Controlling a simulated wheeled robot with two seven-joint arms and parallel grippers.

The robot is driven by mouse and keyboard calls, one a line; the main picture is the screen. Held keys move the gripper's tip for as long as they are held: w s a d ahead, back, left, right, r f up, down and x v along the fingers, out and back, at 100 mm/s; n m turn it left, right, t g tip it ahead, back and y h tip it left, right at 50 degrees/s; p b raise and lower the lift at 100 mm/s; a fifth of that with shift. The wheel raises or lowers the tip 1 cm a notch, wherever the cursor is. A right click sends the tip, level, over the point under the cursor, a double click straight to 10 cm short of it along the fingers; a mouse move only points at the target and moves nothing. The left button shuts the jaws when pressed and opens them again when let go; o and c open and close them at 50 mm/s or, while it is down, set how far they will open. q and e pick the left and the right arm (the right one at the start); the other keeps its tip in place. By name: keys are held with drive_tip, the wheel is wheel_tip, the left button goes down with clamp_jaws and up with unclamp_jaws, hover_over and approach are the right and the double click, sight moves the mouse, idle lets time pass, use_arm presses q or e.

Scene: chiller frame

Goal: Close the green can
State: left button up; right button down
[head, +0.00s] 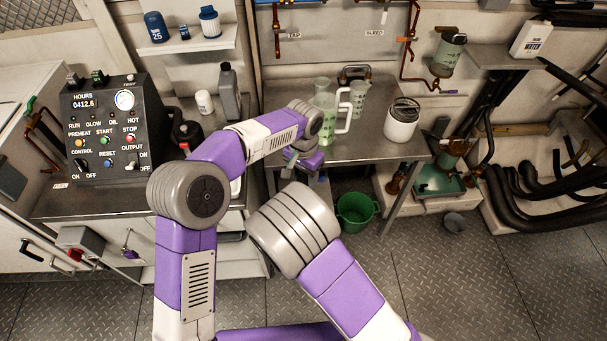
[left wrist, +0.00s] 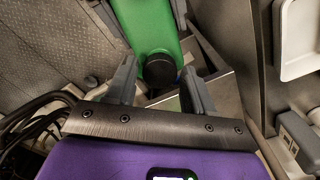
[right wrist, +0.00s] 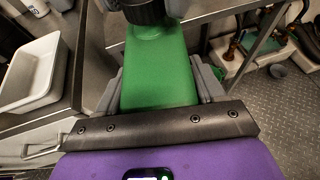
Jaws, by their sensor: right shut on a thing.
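The green can (right wrist: 158,75) stands out in the right wrist view, between the fingers of my right gripper (right wrist: 160,88), which is shut on it. A black ridged cap (right wrist: 145,10) shows at the can's far end; whether it is fully seated cannot be told. In the left wrist view the can (left wrist: 145,25) and its round black cap (left wrist: 159,70) lie ahead of my left gripper (left wrist: 158,85). Its fingers are apart on either side of the cap, with gaps visible. In the head view my left gripper (head: 314,168) hangs before the metal table; the can and right gripper are hidden by my arms.
The metal table (head: 385,150) holds clear jugs (head: 325,108) and a white tub (head: 402,122). A green bucket (head: 357,210) stands below it. A control box (head: 108,130) sits on the left counter. A white tray (right wrist: 35,75) shows in the right wrist view. The floor at right is mostly clear.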

use_arm(q)
drive_tip(key=shift+o, duration=0.6)
drive_tip(key=shift+r, duration=0.1)
drive_tip(key=shift+r, duration=2.2)
drive_tip(key=shift+c, duration=0.4)
drive_tip(key=n, duration=0.1)
drive_tip(key=r+n, duration=0.1)
drive_tip(key=n, duration=0.1)
drive_tip(key=shift+r+n, duration=0.15)
drive_tip(key=shift+n, duration=0.15)
wheel_tip(320, 180, up, 2)
drive_tip(key=n, duration=0.4)
